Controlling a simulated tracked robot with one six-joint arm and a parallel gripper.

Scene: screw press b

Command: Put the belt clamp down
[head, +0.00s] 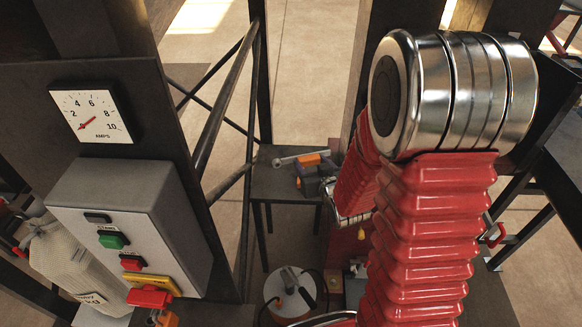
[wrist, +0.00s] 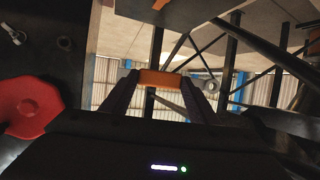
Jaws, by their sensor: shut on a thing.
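In the wrist view, my gripper (wrist: 158,92) is shut on an orange block-like piece, which I take for the belt clamp (wrist: 160,78). The piece spans the gap between the two dark fingertips, and only its orange face shows. It appears held up, with open space and a corrugated wall behind it. In the head view my red ribbed arm covers the middle right, and I cannot make out the gripper or the held piece there.
In the head view, a small dark table (head: 270,185) bears a wrench (head: 300,158) and an orange-and-grey item (head: 313,163). A grey button box (head: 130,225) stands left under an ammeter (head: 90,112). A sack (head: 75,262) is beside it. A red octagonal part (wrist: 30,105) is left in the wrist view.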

